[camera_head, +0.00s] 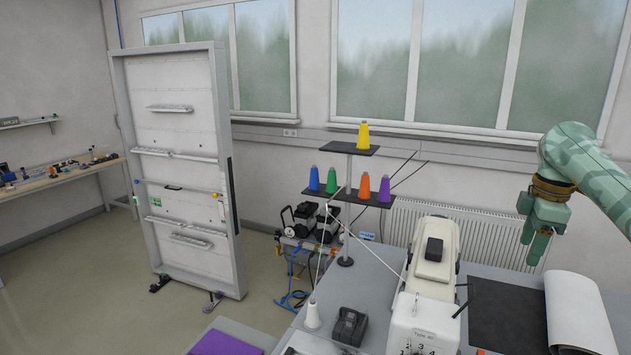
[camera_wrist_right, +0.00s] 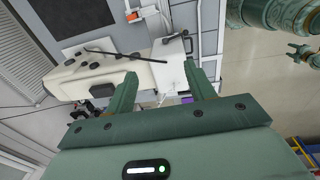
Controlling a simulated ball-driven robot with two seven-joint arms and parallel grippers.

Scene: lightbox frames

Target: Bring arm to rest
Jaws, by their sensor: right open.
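My right gripper (camera_head: 533,243) hangs from its green arm at the right of the head view. It points down above the grey table (camera_head: 380,270), close to the black mat and apart from the things below. In the right wrist view its two fingers (camera_wrist_right: 162,88) stand apart with nothing held between them. Beyond them are the white machine (camera_wrist_right: 100,75) and the floor. My left gripper does not show in the head view.
The white sewing machine (camera_head: 433,258) stands on the table left of my right arm. A thread stand with coloured cones (camera_head: 363,136) rises behind it. A black mat (camera_head: 506,312) and a white roll (camera_head: 577,315) lie at the right. A tall grey frame (camera_head: 180,170) stands at the left.

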